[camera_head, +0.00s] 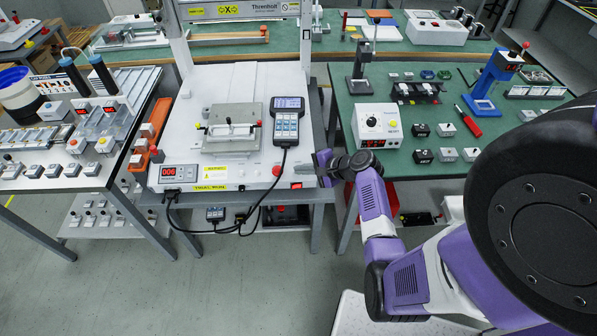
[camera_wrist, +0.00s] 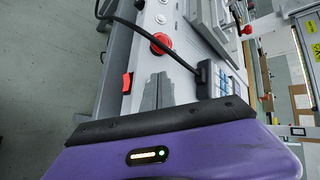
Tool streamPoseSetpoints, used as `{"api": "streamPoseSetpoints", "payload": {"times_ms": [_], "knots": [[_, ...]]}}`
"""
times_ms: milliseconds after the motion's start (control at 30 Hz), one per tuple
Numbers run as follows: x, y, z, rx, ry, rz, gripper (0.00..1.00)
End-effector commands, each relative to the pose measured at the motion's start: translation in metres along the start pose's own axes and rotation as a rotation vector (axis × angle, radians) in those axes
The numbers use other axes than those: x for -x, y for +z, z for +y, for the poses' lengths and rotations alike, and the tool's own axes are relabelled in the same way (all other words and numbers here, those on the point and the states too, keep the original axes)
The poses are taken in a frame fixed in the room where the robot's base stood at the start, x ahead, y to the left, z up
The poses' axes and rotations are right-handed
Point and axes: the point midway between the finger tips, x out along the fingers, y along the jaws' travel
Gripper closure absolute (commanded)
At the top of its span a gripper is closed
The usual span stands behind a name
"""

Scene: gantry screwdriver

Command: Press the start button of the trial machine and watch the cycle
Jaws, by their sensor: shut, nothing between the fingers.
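The trial machine (camera_head: 235,85) is a white bench unit with a yellow label and a display reading 006 on its front. A red round button (camera_head: 276,170) and a red rocker switch (camera_head: 296,185) sit at its right front. In the wrist view, the red button (camera_wrist: 161,43) and red switch (camera_wrist: 127,82) lie just beyond my fingers. A small pale round part (camera_wrist: 160,18) lies farther on; I cannot tell whether it is the start button. My gripper (camera_head: 321,162) is at the machine's right front corner, its fingers (camera_wrist: 157,92) together and empty. Contact with the panel cannot be told.
A handheld keypad unit (camera_head: 287,122) rests on the machine, its black cable (camera_wrist: 165,48) crossing the panel near my fingers. A clamped plate fixture (camera_head: 232,127) stands mid-bed. A green bench (camera_head: 440,180) with a white box (camera_head: 377,125) is at right; a button-laden bench (camera_head: 85,180) is at left.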

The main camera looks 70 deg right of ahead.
Motion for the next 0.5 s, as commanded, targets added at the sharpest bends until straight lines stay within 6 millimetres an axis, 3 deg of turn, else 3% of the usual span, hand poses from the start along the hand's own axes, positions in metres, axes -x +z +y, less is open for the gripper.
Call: {"api": "streamPoseSetpoints", "payload": {"times_ms": [500], "knots": [[0.0066,0.0043,-0.0059,0.000,0.000,0.000,1.00]]}}
